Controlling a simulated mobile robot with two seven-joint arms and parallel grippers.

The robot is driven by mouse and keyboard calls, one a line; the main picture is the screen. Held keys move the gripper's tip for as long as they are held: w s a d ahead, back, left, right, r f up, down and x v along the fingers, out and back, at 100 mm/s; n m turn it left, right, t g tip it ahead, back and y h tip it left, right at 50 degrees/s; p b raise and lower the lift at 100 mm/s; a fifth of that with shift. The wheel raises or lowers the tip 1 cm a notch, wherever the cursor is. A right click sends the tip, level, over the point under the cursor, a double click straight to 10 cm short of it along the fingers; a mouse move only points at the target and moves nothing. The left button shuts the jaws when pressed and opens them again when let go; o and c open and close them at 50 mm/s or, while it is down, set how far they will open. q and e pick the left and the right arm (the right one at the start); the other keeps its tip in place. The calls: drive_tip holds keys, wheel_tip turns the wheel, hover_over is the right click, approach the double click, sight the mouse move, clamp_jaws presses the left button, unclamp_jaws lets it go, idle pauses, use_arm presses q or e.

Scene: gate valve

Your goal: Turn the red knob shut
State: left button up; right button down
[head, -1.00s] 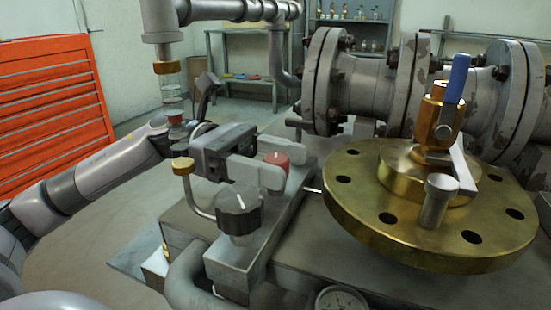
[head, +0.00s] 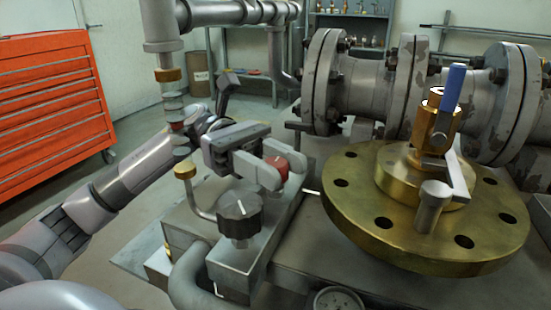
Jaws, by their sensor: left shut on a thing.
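The red knob (head: 278,166) has a white mark and sits on the far part of the grey metal block, behind a black knob (head: 239,213) with a white line. My left gripper (head: 277,170) reaches in from the left, its two grey fingers on either side of the red knob. It is shut on the knob, and the fingers hide part of the knob's sides. My right gripper is not in view.
A large brass flange (head: 350,215) with a blue-handled valve (head: 454,85) stands to the right. Grey flanged pipes (head: 365,85) run behind it. A pressure gauge (head: 340,301) is at the front edge. An orange tool cabinet (head: 50,105) stands at the far left.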

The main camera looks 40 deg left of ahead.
sight(268, 160)
use_arm(q)
drive_tip(key=shift+m+g, duration=0.5)
drive_tip(key=shift+g, duration=0.3)
drive_tip(key=o, duration=0.8)
drive_tip(key=shift+c, duration=0.2)
drive_tip(key=shift+o, duration=0.8)
drive_tip(key=v, duration=0.6)
drive_tip(key=shift+r, duration=0.15)
drive_tip(key=shift+w+a+p, duration=0.2)
drive_tip(key=shift+a+p, duration=0.1)
drive_tip(key=shift+a, duration=0.3)
